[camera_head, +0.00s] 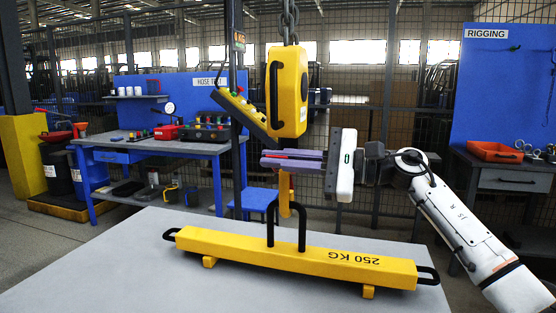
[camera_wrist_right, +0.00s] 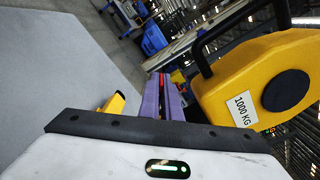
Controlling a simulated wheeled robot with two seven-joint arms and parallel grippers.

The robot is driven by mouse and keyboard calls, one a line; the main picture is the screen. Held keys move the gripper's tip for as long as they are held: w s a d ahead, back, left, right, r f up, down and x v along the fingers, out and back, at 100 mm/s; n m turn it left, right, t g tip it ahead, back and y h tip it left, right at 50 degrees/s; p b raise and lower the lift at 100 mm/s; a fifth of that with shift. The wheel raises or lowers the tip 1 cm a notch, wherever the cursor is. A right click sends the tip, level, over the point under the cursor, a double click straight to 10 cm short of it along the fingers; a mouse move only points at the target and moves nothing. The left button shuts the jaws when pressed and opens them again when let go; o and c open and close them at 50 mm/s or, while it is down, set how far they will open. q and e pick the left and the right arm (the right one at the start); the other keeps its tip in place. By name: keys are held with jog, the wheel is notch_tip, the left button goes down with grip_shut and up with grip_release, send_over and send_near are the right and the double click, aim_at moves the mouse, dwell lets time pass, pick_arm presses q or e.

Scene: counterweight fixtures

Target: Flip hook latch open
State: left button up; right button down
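A yellow hoist block (camera_head: 287,90) hangs from a chain, with a yellow hook (camera_head: 285,195) below it. It also shows at the right of the right wrist view, marked 1000 KG (camera_wrist_right: 250,90). My right gripper (camera_head: 268,159) comes in from the right, its purple fingers level and close together just under the block, across the upper part of the hook. The fingers hide the hook's upper part, and I cannot make out the latch. My left gripper is not in view.
A yellow 250 KG weight bar (camera_head: 300,258) with a black lifting loop (camera_head: 302,228) lies on the grey table (camera_head: 110,265) below the hook. A yellow control box (camera_head: 240,108) and a dark post stand left of the block. Workbenches are behind.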

dwell(0.3)
jog(key=shift+w+r+m+p, duration=0.15)
jog(key=shift+r+m+p, duration=0.15)
jog(key=shift+r+p, duration=0.1)
jog(key=shift+w+d+r+m+p, duration=0.2)
jog(key=shift+w+r+m+p, duration=0.2)
jog(key=shift+m+p, duration=0.45)
jog(key=shift+m, duration=0.25)
jog(key=shift+b, duration=0.3)
jog(key=c, duration=2)
grip_release()
jog(key=shift+w, duration=0.1)
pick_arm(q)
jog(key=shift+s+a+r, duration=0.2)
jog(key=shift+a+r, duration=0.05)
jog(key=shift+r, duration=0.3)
